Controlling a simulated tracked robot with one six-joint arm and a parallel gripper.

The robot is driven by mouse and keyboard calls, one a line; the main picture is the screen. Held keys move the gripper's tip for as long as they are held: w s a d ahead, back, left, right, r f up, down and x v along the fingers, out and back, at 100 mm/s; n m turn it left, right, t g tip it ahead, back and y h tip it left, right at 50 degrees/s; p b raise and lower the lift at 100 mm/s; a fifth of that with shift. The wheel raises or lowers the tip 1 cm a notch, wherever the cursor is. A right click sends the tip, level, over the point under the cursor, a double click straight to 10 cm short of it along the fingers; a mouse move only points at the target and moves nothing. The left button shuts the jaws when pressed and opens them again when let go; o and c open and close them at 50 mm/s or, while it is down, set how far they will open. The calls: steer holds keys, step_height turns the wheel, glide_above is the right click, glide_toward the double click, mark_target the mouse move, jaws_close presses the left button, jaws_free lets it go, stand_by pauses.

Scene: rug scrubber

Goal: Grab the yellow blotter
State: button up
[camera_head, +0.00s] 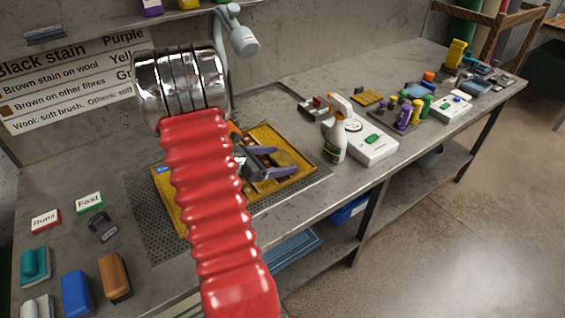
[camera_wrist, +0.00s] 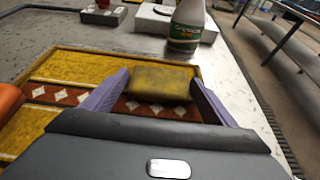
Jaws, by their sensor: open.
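The yellow blotter (camera_wrist: 160,82) is a dull yellow, stained pad lying on the patterned rug (camera_wrist: 60,66). In the wrist view it sits between the purple fingertips of my gripper (camera_wrist: 160,92). The fingers stand apart on its left and right sides, and I cannot tell whether either touches it. In the head view the blotter (camera_head: 286,157) shows at the tips of my gripper (camera_head: 275,161), over the yellow-bordered rug (camera_head: 268,132). My red arm sleeve hides part of the rug there.
A spray bottle (camera_head: 334,138) and a white device (camera_head: 370,142) stand right of the rug. An orange object (camera_wrist: 8,100) is close left of my gripper. Brushes, including a blue one (camera_head: 76,292), lie at front left. Several small bottles (camera_head: 405,112) stand farther right.

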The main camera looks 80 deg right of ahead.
mark_target(278, 161)
steer(key=shift+c, duration=0.6)
steer(key=c, duration=0.7)
step_height(278, 161, up, 10)
stand_by(0.5)
stand_by(0.4)
